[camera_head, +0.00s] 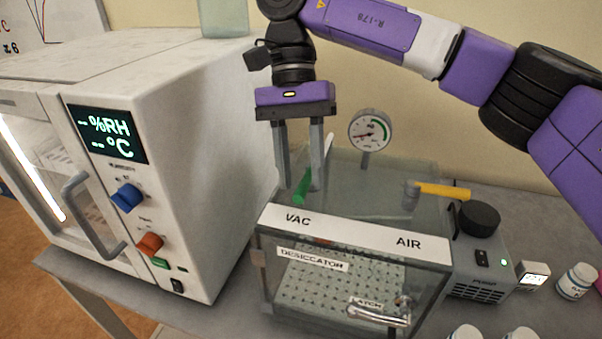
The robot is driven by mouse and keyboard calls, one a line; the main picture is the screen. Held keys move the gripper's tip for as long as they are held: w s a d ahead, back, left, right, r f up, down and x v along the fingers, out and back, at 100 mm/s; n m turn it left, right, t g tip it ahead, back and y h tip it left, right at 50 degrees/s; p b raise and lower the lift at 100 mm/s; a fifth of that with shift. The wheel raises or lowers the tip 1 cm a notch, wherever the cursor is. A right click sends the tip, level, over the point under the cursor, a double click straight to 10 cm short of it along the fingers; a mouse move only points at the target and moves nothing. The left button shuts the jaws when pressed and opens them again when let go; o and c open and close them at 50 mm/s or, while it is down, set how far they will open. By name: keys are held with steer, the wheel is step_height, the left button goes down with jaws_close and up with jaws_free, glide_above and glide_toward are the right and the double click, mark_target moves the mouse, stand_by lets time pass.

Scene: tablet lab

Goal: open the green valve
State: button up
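The green valve handle (301,190) is at the back left of the clear desiccator box (350,290), behind the VAC end of its white label strip. My gripper (300,187) points down over it with its two fingers spread apart. The green handle shows between the fingertips, close to the right finger. I cannot tell whether they touch. Part of the handle and the valve body are hidden.
A yellow valve handle (443,190) sits at the box's AIR side. A pressure gauge (369,130) stands behind the box. A white oven-like cabinet (200,150) is close on the left. A pump (483,260) and white bottles (576,281) are on the right.

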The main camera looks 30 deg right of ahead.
steer(key=v, duration=0.7)
stand_by(0.5)
